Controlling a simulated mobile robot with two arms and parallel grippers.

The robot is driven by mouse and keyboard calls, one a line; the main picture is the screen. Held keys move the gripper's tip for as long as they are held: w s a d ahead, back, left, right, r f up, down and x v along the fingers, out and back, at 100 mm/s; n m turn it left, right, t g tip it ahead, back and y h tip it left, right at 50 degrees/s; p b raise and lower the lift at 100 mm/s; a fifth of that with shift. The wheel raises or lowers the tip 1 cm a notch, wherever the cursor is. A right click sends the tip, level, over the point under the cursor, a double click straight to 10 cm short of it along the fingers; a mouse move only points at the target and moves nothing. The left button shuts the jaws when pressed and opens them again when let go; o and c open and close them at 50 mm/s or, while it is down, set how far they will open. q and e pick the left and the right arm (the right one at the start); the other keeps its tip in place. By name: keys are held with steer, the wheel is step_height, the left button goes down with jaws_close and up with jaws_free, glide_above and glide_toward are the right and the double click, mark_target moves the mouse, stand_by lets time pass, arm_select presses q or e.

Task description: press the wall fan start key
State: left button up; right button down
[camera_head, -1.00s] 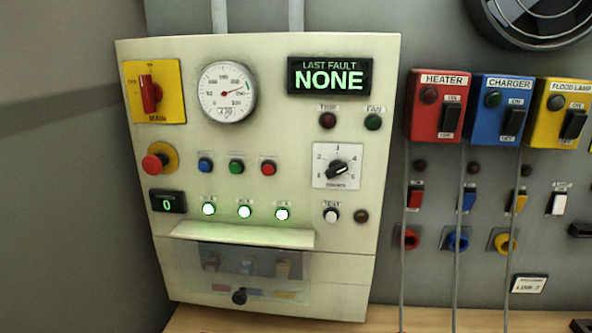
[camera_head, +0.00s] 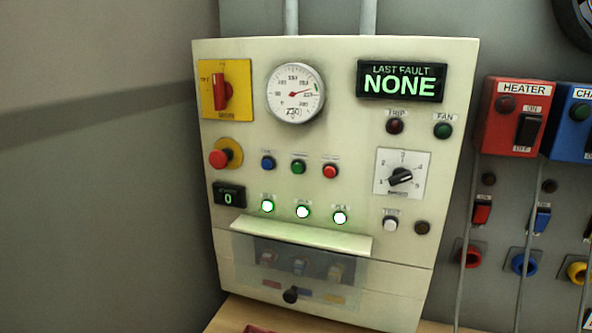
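The cream control panel (camera_head: 340,140) fills the middle of the head view. A row of small round push buttons sits on it: blue (camera_head: 268,163), green (camera_head: 299,167) and red (camera_head: 330,171). Their labels are too blurred to read, so I cannot tell which is the fan start key. A dark green FAN lamp (camera_head: 443,130) is at the panel's upper right and looks unlit. A piece of the round black wall fan (camera_head: 577,20) shows at the top right corner. Neither of my grippers is in view.
The panel also carries a red mushroom button (camera_head: 218,158), a rotary knob (camera_head: 400,177) and a projecting ledge (camera_head: 300,236) above a clear cover (camera_head: 290,272). Red (camera_head: 513,117) and blue (camera_head: 572,122) switch boxes with hanging cables are at right. A wooden surface (camera_head: 235,318) lies below.

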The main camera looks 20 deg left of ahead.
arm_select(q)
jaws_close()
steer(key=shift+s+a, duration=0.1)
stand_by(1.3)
